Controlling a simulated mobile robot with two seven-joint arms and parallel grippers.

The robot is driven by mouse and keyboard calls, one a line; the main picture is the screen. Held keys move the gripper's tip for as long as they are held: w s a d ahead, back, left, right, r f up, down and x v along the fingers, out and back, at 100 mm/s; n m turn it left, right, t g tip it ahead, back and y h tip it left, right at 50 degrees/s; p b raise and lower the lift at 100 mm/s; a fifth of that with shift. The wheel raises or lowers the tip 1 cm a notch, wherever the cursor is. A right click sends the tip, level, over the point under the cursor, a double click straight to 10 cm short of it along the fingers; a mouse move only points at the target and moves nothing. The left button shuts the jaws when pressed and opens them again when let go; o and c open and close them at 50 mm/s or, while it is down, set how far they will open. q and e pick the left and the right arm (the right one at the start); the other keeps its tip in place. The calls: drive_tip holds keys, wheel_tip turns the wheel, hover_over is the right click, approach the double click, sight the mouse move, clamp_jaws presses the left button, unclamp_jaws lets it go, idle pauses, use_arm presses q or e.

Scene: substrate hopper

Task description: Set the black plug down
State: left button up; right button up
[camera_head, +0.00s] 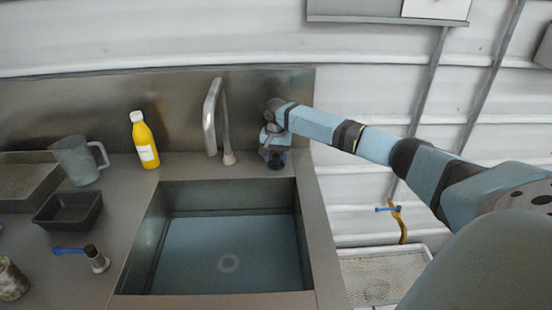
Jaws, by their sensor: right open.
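The black plug (276,163) is a small dark round piece at the back right corner of the sink surround. It appears to rest on the steel ledge behind the basin. My right gripper (274,153) points down right above the plug and is open. The fingers and the plug are small here, and I cannot tell whether they touch. My left gripper is not in view.
The sink basin (160,235) holds bluish water. A tap (211,118) stands left of my right gripper. A yellow bottle (144,142), clear jug (76,160), black tray (68,211) and blue-handled valve (95,258) are on the left counter.

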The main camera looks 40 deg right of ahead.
sight(276, 156)
wheel_tip(276, 156, up, 12)
drive_tip(key=shift+f+p, duration=0.15)
drive_tip(key=shift+p, duration=0.2)
idle(0.5)
